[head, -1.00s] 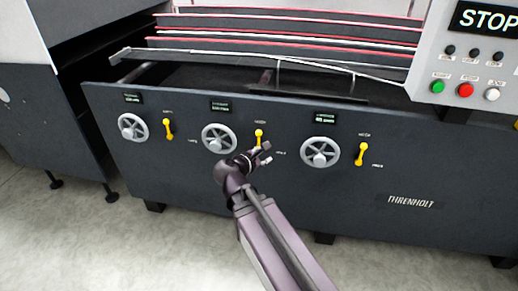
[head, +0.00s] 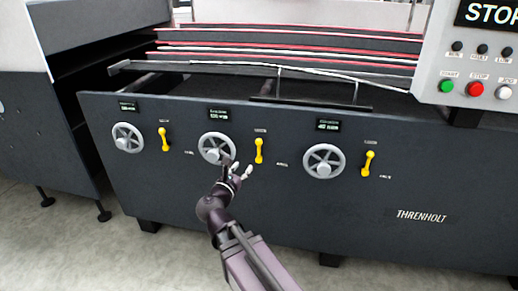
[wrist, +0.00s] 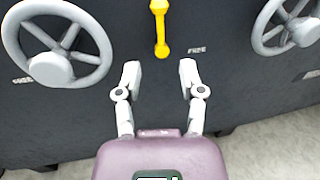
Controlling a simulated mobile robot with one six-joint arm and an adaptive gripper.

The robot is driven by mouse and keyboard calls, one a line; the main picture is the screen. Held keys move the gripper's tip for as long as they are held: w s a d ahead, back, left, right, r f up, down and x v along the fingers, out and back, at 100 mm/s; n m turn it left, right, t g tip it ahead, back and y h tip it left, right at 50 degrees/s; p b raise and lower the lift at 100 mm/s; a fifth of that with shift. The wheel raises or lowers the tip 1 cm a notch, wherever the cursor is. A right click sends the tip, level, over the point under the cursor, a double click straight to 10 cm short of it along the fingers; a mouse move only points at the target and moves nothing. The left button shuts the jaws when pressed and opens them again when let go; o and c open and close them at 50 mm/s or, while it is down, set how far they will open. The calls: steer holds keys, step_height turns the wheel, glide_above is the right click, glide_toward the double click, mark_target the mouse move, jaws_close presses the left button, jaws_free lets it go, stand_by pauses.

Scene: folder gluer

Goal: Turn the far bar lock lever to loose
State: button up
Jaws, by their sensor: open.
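Three yellow lock levers stand on the dark front panel, each to the right of a grey handwheel: a left lever (head: 164,139), a middle lever (head: 259,151) and a right lever (head: 369,164). All look about upright. The small labels are too blurred to tell which lever is the far bar's. My gripper (head: 237,168) is open and empty, below and left of the middle lever and apart from it. In the wrist view the middle lever (wrist: 160,30) is ahead of the open fingers (wrist: 160,72), roughly centred between them.
The handwheels are left (head: 128,138), middle (head: 217,148) and right (head: 324,161); my gripper overlaps the middle wheel's lower edge in the head view. A control box (head: 468,60) with buttons hangs at upper right. The floor before the panel is clear.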

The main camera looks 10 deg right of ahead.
mark_target(259, 147)
steer(key=shift+w, duration=0.1)
steer(key=shift+x, duration=6.8)
steer(key=shift+f, duration=0.1)
jaws_close()
